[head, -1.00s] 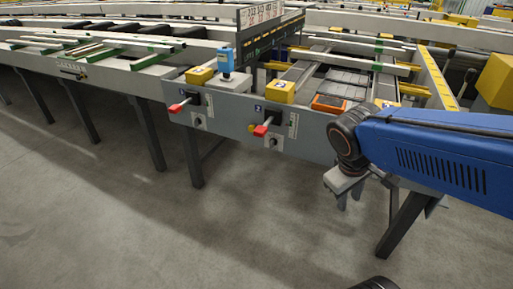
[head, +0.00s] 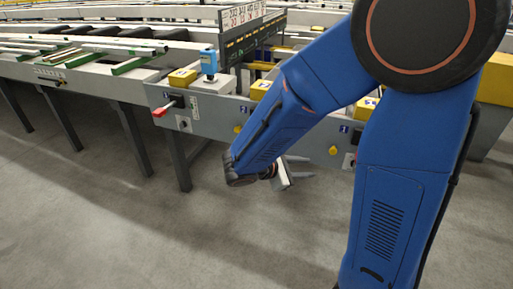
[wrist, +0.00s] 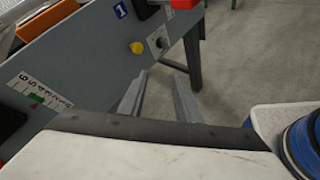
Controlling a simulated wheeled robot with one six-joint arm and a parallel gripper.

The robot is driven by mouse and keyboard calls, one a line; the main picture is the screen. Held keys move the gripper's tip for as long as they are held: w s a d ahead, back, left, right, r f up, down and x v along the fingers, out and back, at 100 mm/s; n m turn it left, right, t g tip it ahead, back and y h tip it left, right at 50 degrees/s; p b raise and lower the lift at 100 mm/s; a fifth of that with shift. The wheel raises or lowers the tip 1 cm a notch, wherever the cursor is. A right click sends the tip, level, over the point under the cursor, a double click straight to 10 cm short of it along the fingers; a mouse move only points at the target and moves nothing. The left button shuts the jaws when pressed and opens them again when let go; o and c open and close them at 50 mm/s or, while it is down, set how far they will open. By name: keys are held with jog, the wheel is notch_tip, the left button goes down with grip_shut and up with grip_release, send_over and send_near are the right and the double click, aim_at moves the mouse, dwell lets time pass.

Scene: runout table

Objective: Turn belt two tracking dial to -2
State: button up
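The grey panel (head: 210,118) along the table edge carries the belt controls.
A red lever (head: 160,112) sticks out from the left station. A blue-topped device (head: 208,62) stands on the table. The floor in front (head: 120,220) is clear.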

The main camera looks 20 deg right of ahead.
jog(key=w+a+f+n+t+y, duration=0.1)
jog(key=w+a+f+n+t, duration=0.25)
jog(key=a, duration=0.35)
jog(key=w+a+f+n+t, duration=0.2)
jog(key=w+a+n+t, duration=0.2)
jog(key=a+n, duration=0.15)
jog(key=w+a+f+n+t+y, duration=0.1)
jog(key=w+a+f+n+t, duration=0.25)
jog(key=a, duration=0.35)
jog(key=x, duration=1.7)
jog(key=shift+w+r+n, duration=0.4)
jog(key=shift+w+n, duration=0.05)
grip_shut()
